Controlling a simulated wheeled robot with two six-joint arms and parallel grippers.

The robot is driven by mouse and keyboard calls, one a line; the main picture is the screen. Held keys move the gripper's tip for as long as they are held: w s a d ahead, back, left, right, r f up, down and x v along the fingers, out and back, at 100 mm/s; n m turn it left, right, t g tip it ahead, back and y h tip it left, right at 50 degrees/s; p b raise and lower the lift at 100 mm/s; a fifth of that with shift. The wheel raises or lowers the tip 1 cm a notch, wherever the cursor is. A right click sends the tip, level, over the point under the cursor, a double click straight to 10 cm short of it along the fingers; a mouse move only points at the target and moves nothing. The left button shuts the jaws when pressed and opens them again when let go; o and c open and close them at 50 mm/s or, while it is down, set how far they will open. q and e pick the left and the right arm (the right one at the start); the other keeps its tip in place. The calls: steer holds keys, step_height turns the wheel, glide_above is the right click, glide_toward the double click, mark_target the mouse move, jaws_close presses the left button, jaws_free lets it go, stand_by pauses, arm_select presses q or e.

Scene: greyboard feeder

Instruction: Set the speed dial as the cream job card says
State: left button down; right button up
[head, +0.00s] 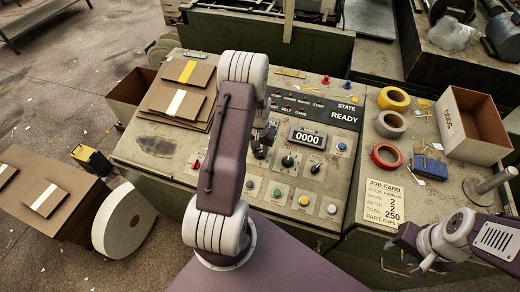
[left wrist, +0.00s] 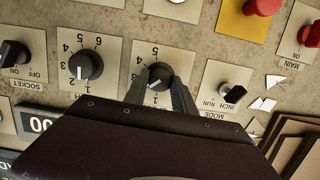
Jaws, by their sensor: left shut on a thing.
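The control panel (head: 262,115) carries a row of black knobs below the counter (head: 307,138), which reads 0000. My left gripper (head: 262,146) reaches down at the knobs left of the counter, and its arm hides part of them. In the left wrist view, upside down, its fingers (left wrist: 157,92) are shut on a black numbered dial (left wrist: 158,73). That dial's white mark points downward in the picture; the exact number and name label are hidden. A second numbered dial (left wrist: 80,67) is beside it. The cream job card (head: 383,205) shows 2, 2 and 250; its row labels are too small to read surely.
The socket switch (left wrist: 14,54) and mode switch (left wrist: 232,95) flank the dials closely. Tape rolls (head: 387,155) and an open box (head: 473,126) stand at right. My right gripper (head: 428,264) is at the lower right, away from the knobs. Cardboard stacks (head: 182,92) lie left.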

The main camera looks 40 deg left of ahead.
mark_target(259, 153)
arm_select(q)
steer(key=shift+n, duration=0.6)
steer(key=shift+a, duration=0.1)
steer(key=c, duration=1)
jaws_free()
steer(key=shift+c, duration=0.2)
step_height(259, 153, up, 9)
steer(key=shift+s+b, duration=0.25)
steer(key=shift+b, duration=0.1)
